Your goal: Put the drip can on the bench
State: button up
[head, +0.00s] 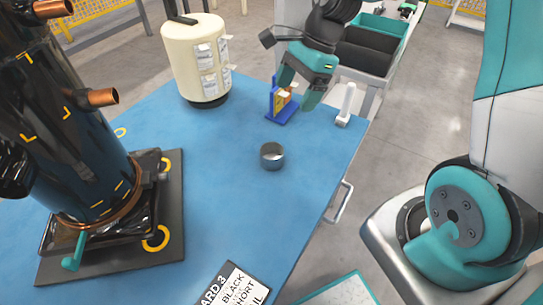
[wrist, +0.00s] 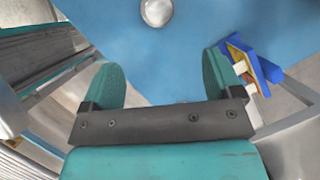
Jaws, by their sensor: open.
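The drip can (head: 272,155), a small grey round open-topped can, stands upright on the blue bench top (head: 225,165) in the head view. It also shows at the top edge of the wrist view (wrist: 157,12), partly cut off. My gripper (head: 299,90) is open, with its two teal fingers apart and nothing seen between them in the wrist view (wrist: 161,75). It is up and behind the can in the head view, clear of it, near a blue bracket with yellow parts (head: 283,105).
A black compressor (head: 85,130) with copper stubs stands on a dark base at left. A cream tank (head: 197,60) stands at the back. A white upright piece (head: 346,104) is near the right edge. A printed card (head: 236,289) lies in front. Blue surface around the can is clear.

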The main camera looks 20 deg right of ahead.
jog(key=b, duration=0.2)
send_over(272, 152)
jog(key=s, duration=0.2)
jog(key=f, duration=1.1)
jog(key=shift+w+d+f, duration=0.1)
jog(key=shift+w+d, duration=0.05)
jog(key=shift+d, duration=0.2)
jog(key=shift+s+b+x, duration=0.15)
jog(key=shift+b+x, duration=0.05)
jog(key=shift+x, duration=1.2)
jog(key=shift+s+b+x, duration=0.1)
jog(key=shift+b+x, duration=0.05)
jog(key=shift+x, duration=1.2)
jog(key=shift+d, duration=0.15)
jog(key=c, duration=1.1)
